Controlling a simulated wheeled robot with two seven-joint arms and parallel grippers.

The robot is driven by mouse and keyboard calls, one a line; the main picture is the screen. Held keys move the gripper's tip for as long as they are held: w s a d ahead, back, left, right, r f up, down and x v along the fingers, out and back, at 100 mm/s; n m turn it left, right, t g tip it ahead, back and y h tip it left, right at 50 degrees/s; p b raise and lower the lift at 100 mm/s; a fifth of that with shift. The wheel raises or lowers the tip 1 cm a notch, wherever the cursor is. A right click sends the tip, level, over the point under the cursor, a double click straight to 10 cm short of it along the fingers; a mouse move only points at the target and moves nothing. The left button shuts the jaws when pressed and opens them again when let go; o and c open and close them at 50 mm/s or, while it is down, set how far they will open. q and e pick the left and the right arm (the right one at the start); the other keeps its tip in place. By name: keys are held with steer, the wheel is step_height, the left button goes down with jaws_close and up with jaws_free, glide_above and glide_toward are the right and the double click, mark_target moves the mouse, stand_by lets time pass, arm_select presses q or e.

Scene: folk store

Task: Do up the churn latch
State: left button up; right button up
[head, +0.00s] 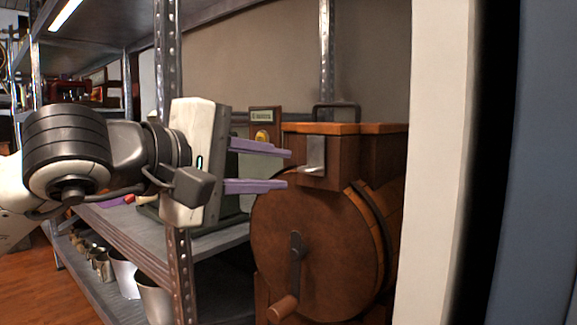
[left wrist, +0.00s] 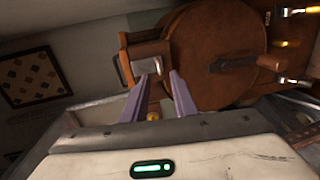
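The wooden churn (head: 300,250) is a barrel lying on its side, with a crank on its round end and a box-shaped top. A grey metal latch (head: 316,155) hangs on the front of that top, and a thin metal part juts left from it. My left gripper (head: 289,169) is open, its purple fingers pointing right, with the tips close to the latch. In the left wrist view the latch (left wrist: 148,67) is just beyond the left fingertip. The thin part appears between the tips; contact cannot be told. My right gripper is not in view.
A metal shelf (head: 215,240) with a perforated upright (head: 180,275) stands beside my left gripper. Metal pots (head: 155,300) sit on its lower level. The churn's crank (head: 296,260) sticks out below the gripper. A pale post (head: 432,160) stands right of the churn.

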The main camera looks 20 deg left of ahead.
arm_select(q)
steer(key=v, duration=0.5)
steer(key=shift+s+p, duration=0.15)
steer(key=shift+p, duration=0.15)
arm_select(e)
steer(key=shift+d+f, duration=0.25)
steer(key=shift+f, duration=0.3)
